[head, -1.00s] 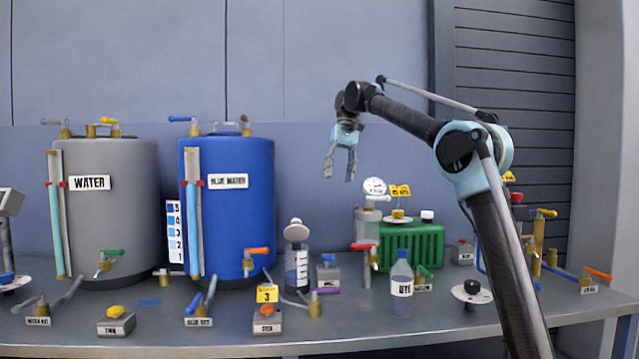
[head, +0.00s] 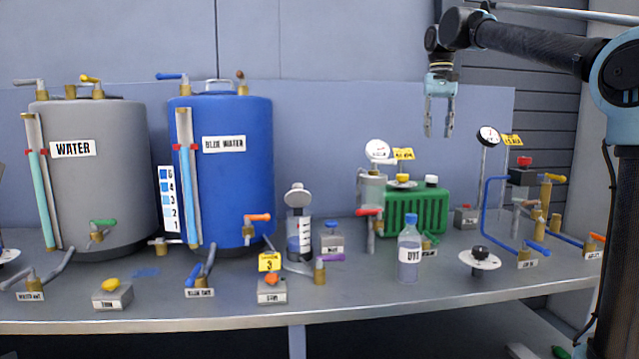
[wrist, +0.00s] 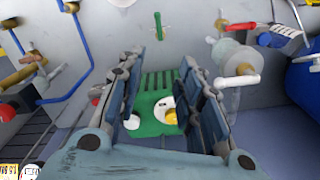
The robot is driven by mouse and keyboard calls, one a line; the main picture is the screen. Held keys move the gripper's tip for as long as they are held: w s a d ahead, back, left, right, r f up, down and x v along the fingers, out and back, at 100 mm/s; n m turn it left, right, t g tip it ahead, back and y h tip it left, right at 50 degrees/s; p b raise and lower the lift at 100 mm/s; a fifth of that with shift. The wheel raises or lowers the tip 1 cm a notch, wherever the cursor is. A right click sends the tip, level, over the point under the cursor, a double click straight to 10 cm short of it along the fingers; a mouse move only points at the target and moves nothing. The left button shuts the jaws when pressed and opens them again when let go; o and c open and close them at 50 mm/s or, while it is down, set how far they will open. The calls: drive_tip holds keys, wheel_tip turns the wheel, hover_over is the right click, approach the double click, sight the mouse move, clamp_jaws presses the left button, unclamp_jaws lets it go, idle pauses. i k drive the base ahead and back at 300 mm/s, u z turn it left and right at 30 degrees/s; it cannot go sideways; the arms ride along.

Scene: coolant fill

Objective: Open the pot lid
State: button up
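My gripper (head: 438,132) hangs fingers-down, open and empty, in the air above and to the right of the green ribbed box (head: 428,205). In the wrist view its two fingers (wrist: 168,112) stand apart with the green box below between them. No part is labelled as the pot. A clear cylindrical vessel (head: 371,188) with a pale top stands left of the green box, apart from my gripper; it also shows in the wrist view (wrist: 229,58). A smaller clear graduated jar (head: 299,240) has a round grey disc (head: 297,196) standing raised above it. I cannot tell which is the pot.
A grey WATER tank (head: 88,195) and a blue tank (head: 238,170) stand at left. A DYE bottle (head: 409,255) and a round dial plate (head: 479,258) stand in front of the green box. Blue pipes (head: 487,215) and valves crowd the right. Air around my gripper is clear.

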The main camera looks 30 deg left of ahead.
sight(297, 198)
drive_tip(key=k, duration=1.25)
drive_tip(key=u, duration=0.75)
drive_tip(key=i, duration=1.5)
drive_tip(key=z, duration=0.05)
